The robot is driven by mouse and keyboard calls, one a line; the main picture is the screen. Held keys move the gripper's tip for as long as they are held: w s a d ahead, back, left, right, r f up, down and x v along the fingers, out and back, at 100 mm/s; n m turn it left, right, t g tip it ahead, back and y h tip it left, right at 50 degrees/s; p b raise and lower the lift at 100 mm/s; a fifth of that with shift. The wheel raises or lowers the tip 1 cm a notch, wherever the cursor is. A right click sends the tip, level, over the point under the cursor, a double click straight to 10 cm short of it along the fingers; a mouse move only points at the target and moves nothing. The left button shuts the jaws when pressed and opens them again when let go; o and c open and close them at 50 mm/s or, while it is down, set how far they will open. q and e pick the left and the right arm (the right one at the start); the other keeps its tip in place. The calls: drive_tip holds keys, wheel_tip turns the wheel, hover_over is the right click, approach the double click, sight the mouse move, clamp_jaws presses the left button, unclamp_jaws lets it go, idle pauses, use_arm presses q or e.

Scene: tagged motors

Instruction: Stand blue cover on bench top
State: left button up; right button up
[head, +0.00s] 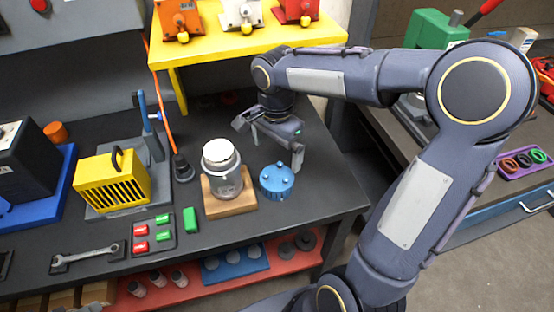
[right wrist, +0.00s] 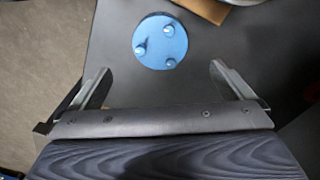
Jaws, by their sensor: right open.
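The blue cover (head: 276,180) is a round disc with small knobs on its face. It sits on the dark bench top (head: 330,192), just right of the wooden block, near the front edge. It also shows in the right wrist view (right wrist: 160,41), ahead of the jaws and between their lines. My right gripper (head: 272,146) is above and behind the cover in the head view, open and empty, with its fingers wide apart. The right wrist view shows both fingers (right wrist: 160,82) clear of the cover. My left gripper is not in view.
A silver motor (head: 222,170) stands on a wooden block (head: 233,206) beside the cover. A yellow shelf (head: 215,48) stands behind. A yellow vented housing (head: 112,180), a green block (head: 190,220) and a wrench (head: 88,256) are to the left. Bench right of the cover is clear.

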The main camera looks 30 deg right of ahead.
drive_tip(key=s+a+n+t+y, duration=0.2)
drive_tip(key=s+n, duration=0.4)
drive_tip(key=s, duration=0.2)
drive_tip(key=s+a+r+n+t+y, duration=0.1)
drive_tip(key=s+a+n+t, duration=0.1)
drive_tip(key=s+n, duration=0.5)
drive_tip(key=shift+s+r+t+y, duration=0.2)
drive_tip(key=shift+s+t+y, duration=0.2)
drive_tip(key=shift+s+t, duration=0.55)
